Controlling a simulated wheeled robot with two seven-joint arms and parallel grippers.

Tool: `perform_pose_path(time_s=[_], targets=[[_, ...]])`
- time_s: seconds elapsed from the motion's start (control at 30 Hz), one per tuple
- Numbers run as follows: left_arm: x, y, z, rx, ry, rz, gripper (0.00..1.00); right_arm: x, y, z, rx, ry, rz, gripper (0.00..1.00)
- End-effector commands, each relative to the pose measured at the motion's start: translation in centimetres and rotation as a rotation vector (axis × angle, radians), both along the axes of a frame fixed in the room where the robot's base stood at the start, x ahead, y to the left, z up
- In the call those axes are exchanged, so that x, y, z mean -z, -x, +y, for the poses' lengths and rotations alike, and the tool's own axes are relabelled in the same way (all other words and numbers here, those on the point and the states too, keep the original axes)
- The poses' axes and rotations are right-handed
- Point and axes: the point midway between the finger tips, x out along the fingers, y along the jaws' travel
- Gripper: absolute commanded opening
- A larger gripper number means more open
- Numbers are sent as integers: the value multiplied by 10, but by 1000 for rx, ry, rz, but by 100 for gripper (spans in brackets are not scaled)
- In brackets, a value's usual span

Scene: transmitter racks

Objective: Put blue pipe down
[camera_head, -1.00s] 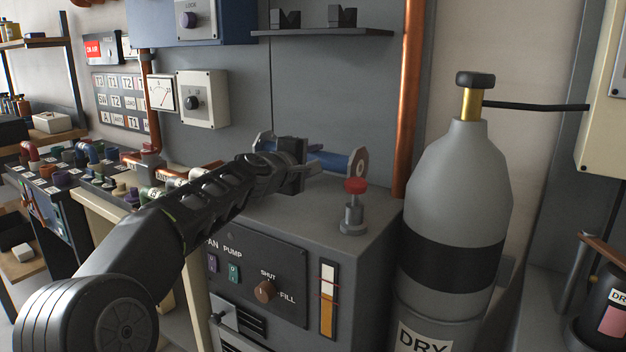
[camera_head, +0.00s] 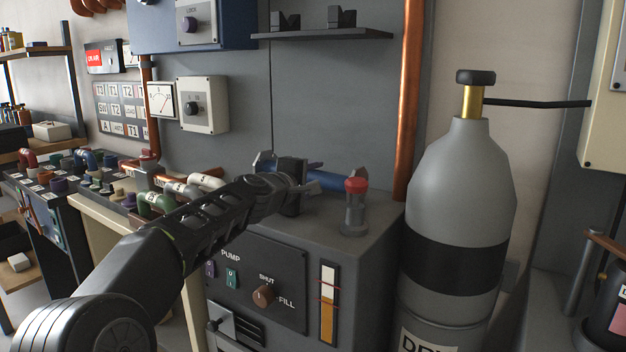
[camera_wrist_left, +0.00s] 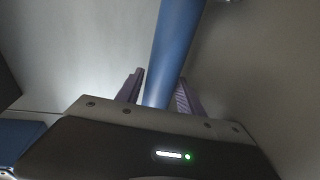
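The blue pipe (camera_head: 338,181) is a straight tube with grey end pieces, low along the back of the grey cabinet top (camera_head: 326,208). My left gripper (camera_head: 300,187) is around its middle, and the pipe lies roughly level. The gripper hides part of the pipe in the head view. I cannot tell whether the pipe touches the cabinet top. My right gripper is not in view.
A red-topped valve (camera_head: 355,195) stands in front of the pipe's right end. A large grey cylinder (camera_head: 458,200) stands to the right, and a copper pipe (camera_head: 408,100) rises behind. Several coloured pipes (camera_head: 185,190) lie left of the cabinet. A shelf (camera_head: 322,35) hangs above.

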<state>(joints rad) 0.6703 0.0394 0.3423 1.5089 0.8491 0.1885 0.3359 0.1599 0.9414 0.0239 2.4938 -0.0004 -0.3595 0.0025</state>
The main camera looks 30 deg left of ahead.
Motion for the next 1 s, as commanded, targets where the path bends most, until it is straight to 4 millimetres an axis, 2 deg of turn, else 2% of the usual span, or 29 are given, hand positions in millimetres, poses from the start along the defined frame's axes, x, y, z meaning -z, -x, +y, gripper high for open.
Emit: perform_pose_path(time_s=[0.37,0.47,0.73,0.9,1.0], targets=[[-5,1,0,0,0,0,46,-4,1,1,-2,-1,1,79],[-4,11,-2,-1,-1,-1,46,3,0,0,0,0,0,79],[-11,62,-9,-2,-3,-3,46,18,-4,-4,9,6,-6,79],[-19,95,-14,-1,-2,-3,46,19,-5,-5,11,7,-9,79],[-21,108,-16,-1,-1,-2,46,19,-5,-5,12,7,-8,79]])
